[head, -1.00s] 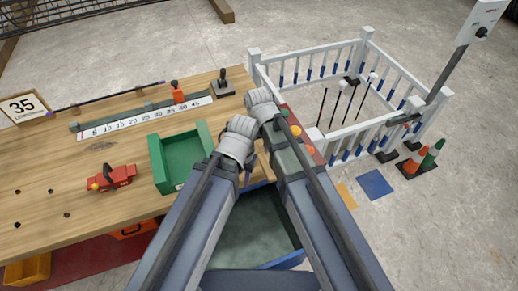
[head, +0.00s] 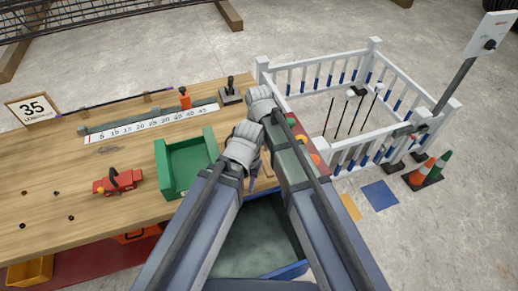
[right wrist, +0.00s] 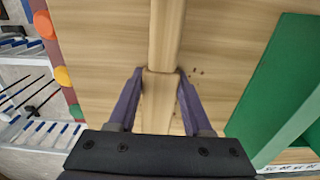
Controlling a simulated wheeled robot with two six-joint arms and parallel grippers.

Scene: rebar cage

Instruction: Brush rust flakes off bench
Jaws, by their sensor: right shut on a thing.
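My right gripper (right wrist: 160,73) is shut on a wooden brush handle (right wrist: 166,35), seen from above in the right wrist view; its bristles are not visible. Small brown rust flakes (right wrist: 195,71) lie on the wooden bench (right wrist: 105,50), just right of the handle in that view. In the head view the right hand (head: 262,103) hides its own fingertips and the brush. My left gripper (head: 252,183) is near the bench's right end, beside the green tray (head: 163,172); its jaw opening is not clear. The green tray (right wrist: 262,80) also shows in the right wrist view.
A white ruler strip (head: 150,123), a red tool (head: 118,181), an orange-topped item (head: 185,98) and a joystick (head: 231,90) occupy the bench. A red panel with coloured buttons (right wrist: 62,76) edges its right end. A white fence (head: 350,150) stands beyond; a blue bin (head: 290,271) sits below.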

